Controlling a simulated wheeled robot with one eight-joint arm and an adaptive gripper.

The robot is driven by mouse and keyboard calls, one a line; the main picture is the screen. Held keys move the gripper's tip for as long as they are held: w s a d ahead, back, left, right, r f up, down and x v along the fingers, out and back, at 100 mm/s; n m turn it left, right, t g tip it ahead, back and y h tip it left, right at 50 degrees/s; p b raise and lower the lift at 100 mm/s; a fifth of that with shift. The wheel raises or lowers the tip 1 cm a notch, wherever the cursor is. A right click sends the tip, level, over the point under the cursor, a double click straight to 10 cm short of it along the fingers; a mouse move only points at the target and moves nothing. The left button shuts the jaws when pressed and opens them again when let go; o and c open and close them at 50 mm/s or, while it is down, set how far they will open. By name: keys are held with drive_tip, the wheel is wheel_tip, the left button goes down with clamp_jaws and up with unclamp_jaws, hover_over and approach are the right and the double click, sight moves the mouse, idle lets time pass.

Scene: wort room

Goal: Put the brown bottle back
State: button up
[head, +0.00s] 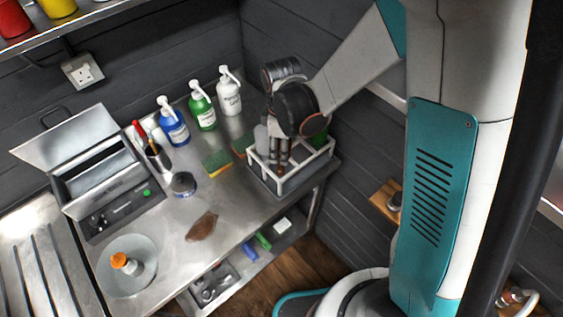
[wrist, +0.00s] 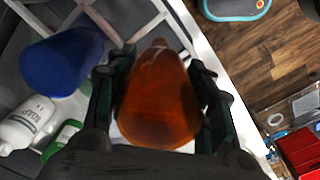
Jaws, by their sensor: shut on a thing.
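A brown bottle (wrist: 160,100) is between the fingers of my gripper (wrist: 158,112) in the wrist view, and the gripper is shut on it. In the head view my gripper (head: 281,160) points down over the white divided rack (head: 308,166) at the table's right corner. The bottle is mostly hidden there behind the fingers. In the wrist view the white rack bars (wrist: 146,27) lie beside and beyond the bottle. I cannot tell whether its base rests in a compartment.
A blue bottle (wrist: 60,65) is close to my gripper in the wrist view. Blue (head: 173,128), green (head: 203,112) and white (head: 229,95) pump bottles stand at the back, with sponges (head: 217,164) before them. A brown flat thing (head: 202,227) lies on the table's clearer front.

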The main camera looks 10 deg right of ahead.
drive_tip(key=shift+f+b, duration=1.25)
drive_tip(key=shift+f, duration=1.1)
drive_tip(key=shift+f, duration=0.2)
drive_tip(key=o, duration=1.1)
drive_tip(key=shift+c, duration=0.2)
drive_tip(key=shift+r, duration=0.1)
wheel_tip(320, 180, up, 12)
drive_tip(key=shift+r+p, duration=0.1)
drive_tip(key=shift+p, duration=0.7)
drive_tip(key=shift+s+d, duration=0.1)
